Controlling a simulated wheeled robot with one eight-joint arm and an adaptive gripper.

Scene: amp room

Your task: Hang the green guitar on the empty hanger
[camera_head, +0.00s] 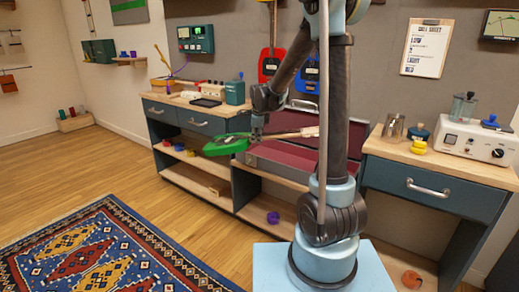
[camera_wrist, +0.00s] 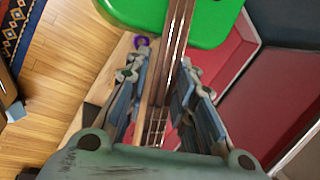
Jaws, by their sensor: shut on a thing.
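The green guitar (camera_head: 226,145) is held in the air in front of the bench, roughly level. Its body points left and its pale neck (camera_head: 290,133) runs right. My gripper (camera_head: 257,133) is shut on the neck near the body. In the wrist view the neck (camera_wrist: 176,45) passes between the two fingers of my gripper (camera_wrist: 162,88), with the green body (camera_wrist: 213,22) beyond them. A red guitar (camera_head: 270,65) and a blue guitar (camera_head: 307,76) hang on the grey wall. I cannot make out an empty hanger; my arm covers part of the wall.
An open case with red lining (camera_head: 345,140) lies behind and below the guitar. The left bench (camera_head: 160,101) and right bench (camera_head: 440,170) carry small items. A clipboard (camera_head: 427,48) hangs on the wall. The floor around the patterned rug (camera_head: 110,255) is clear.

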